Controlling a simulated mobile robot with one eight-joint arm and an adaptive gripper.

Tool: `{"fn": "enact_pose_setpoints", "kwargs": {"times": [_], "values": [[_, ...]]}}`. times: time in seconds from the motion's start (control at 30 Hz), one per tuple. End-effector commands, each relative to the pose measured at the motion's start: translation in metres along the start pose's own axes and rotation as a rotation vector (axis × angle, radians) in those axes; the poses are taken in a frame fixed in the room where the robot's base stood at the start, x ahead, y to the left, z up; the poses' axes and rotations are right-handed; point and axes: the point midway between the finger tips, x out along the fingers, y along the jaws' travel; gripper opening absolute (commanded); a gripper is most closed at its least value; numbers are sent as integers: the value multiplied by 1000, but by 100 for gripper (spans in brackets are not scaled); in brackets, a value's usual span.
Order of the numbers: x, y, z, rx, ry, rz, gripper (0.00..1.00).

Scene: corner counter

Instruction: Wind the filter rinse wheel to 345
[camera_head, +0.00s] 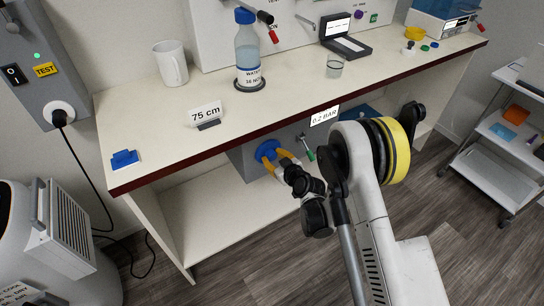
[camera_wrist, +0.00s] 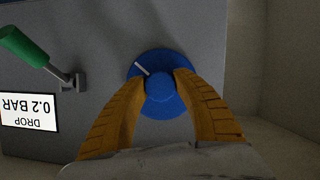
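The filter rinse wheel (camera_wrist: 160,107) is a round blue disc with a raised blue hub and a white pointer line toward its upper left in the wrist view. It sits on the face of a grey box below the counter, and its blue rim (camera_head: 268,144) shows in the head view. My gripper (camera_wrist: 160,82) has orange-yellow fingers, one on each side of the hub. The fingertips meet the hub's sides with no clear gap, so it looks shut on the hub. No numbers are readable on the wheel.
A green-handled lever (camera_wrist: 28,48) and a "DROP 0.2 BAR" label (camera_wrist: 28,112) are beside the wheel. The counter (camera_head: 140,120) overhangs the box and carries a bottle (camera_head: 248,50), a mug (camera_head: 171,64) and a "75 cm" sign (camera_head: 206,113).

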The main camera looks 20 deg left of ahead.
Motion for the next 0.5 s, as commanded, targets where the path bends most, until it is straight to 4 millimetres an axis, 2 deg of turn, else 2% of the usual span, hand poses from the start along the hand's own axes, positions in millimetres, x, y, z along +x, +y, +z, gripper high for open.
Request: {"fn": "enact_pose_setpoints", "kwargs": {"times": [0.1, 0.5], "values": [[0, 0, 0, 0, 0, 0, 3], [0, 1, 0, 33, 1, -12, 3]]}}
